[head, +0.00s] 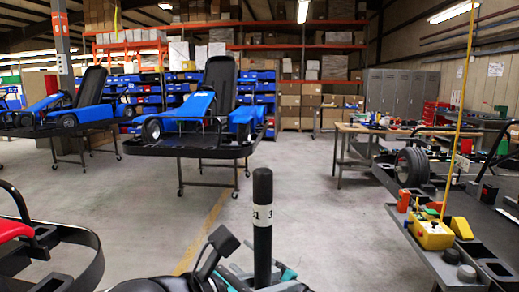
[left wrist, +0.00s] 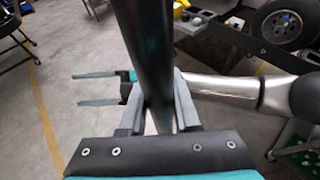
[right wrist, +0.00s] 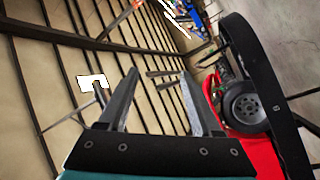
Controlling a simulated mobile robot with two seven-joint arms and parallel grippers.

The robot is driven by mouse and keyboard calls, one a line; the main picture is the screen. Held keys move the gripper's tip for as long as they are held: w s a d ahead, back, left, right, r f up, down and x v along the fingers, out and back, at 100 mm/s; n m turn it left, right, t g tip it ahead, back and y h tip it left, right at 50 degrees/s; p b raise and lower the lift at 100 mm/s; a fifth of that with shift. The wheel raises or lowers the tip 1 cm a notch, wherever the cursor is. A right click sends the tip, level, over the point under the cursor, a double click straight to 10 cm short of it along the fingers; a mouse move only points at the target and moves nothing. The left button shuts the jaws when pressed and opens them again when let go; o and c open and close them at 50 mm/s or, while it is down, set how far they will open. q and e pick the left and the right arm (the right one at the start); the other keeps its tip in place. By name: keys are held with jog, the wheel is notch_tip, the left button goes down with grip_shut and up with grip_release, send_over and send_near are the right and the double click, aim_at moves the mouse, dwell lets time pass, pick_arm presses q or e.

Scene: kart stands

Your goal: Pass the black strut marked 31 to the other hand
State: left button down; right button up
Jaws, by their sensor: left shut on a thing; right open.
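The black strut (head: 263,225) stands upright near the bottom middle of the head view, with a white band reading 31 below its top. Its lower end is hidden there. In the left wrist view the strut (left wrist: 150,45) runs between the fingers of my left gripper (left wrist: 153,98), which is shut on it. My right gripper (right wrist: 160,85) is open, with nothing between its fingers in the right wrist view. It also shows in the left wrist view (left wrist: 97,88), where its spread fingers point left, beside the strut and apart from it.
A kart stand (head: 450,225) with a wheel (head: 411,167) and a yellow box (head: 431,233) is on the right. A blue kart (head: 190,110) stands on a wheeled stand ahead. A red and black kart (head: 45,250) is at the near left. The floor between is clear.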

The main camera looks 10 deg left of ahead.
jog(key=s+a+r+n+g+h, duration=0.1)
jog(key=s+a+r+n+g, duration=0.2)
jog(key=s+r+n+g, duration=0.35)
jog(key=s+a+r+n+g+h, duration=0.1)
jog(key=s+a+r+n+g, duration=0.3)
jog(key=r+n, duration=0.45)
jog(key=s+a+r+n+g+h, duration=0.1)
jog(key=s+a+r+n+g, duration=0.15)
jog(key=r+n+g, duration=0.55)
notch_tip(320, 180, up, 12)
jog(key=n+t+h, duration=0.2)
jog(key=t+h, duration=0.6)
jog(key=h, duration=0.6)
send_over(258, 224)
jog(key=w, duration=0.1)
jog(key=shift+w+f, duration=0.1)
jog(key=shift+f, duration=6.05)
jog(key=c, duration=1)
grip_shut()
